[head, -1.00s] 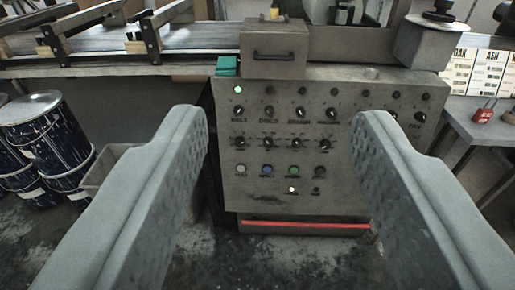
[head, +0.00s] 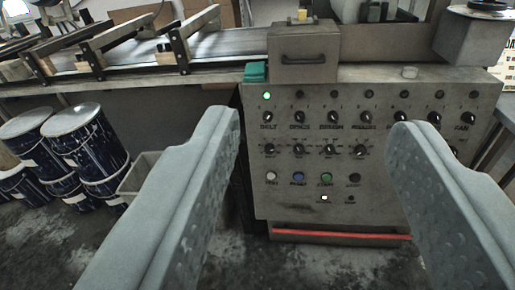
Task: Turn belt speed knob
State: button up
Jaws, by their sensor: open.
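The grey control panel (head: 400,196) faces me, right of centre in the head view. The belt speed knob (head: 267,118) looks to be the leftmost black knob in the upper row, above the label that reads like BELT. A lit green lamp (head: 266,96) is just above it. Several like knobs continue to the right. My gripper (head: 316,128) is open, its two grey fingers well apart, with nothing between them. The fingers are in front of the panel and the belt knob shows between them, nearer the left finger. I see no contact with the panel.
Below the knobs are coloured buttons (head: 327,177) and a red bar (head: 340,235). A grey box (head: 304,45) stands on top of the panel. The conveyor (head: 120,60) runs to the left. Blue drums (head: 85,140) and a grey bin (head: 140,172) stand at the left.

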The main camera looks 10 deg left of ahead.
jog(key=w+a+f+m, duration=0.1)
jog(key=w+f+m, duration=0.25)
jog(key=w, duration=0.35)
jog(key=w+a+f+m, duration=0.1)
jog(key=w+f+m, duration=0.25)
jog(key=w, duration=0.35)
jog(key=m+y, duration=0.1)
jog(key=m, duration=1.8)
send_near(269, 151)
jog(key=shift+t, duration=0.3)
jog(key=w, duration=0.8)
jog(key=shift+a+f, duration=0.2)
jog(key=c, duration=1)
